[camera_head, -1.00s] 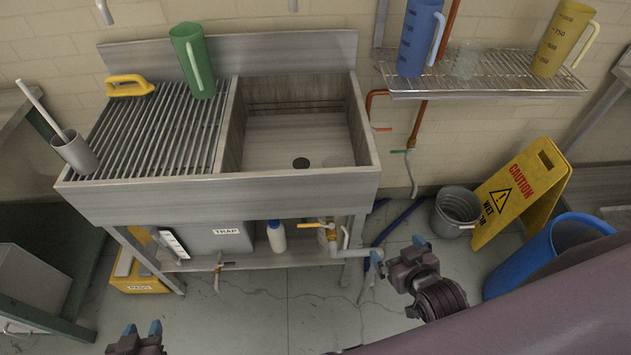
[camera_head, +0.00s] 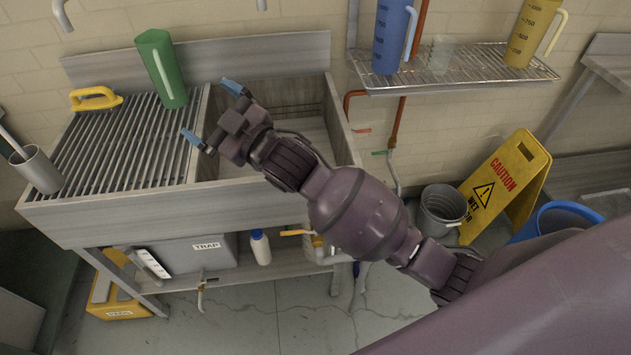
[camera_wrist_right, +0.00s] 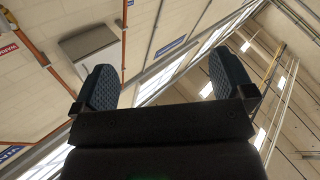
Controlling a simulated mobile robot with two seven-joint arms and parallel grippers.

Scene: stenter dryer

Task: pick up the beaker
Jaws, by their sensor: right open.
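A small clear beaker (camera_head: 441,53) stands on the wire shelf (camera_head: 470,70) at the upper right, between a blue jug (camera_head: 391,38) and a yellow jug (camera_head: 532,35). A green jug (camera_head: 162,68) stands on the slatted drainboard (camera_head: 120,150). My right gripper (camera_head: 212,112) is open and empty, over the border of drainboard and sink basin, to the right of and below the green jug. It is well left of the clear beaker. The right wrist view shows its two fingers apart (camera_wrist_right: 165,82) with only wall and ceiling beyond. My left gripper is out of view.
The sink basin (camera_head: 275,150) is partly covered by my right arm. A grey cup with a brush (camera_head: 37,170) and a yellow-handled brush (camera_head: 95,98) are on the drainboard. A caution sign (camera_head: 505,185) and bucket (camera_head: 442,210) stand right. Red pipes run below the shelf.

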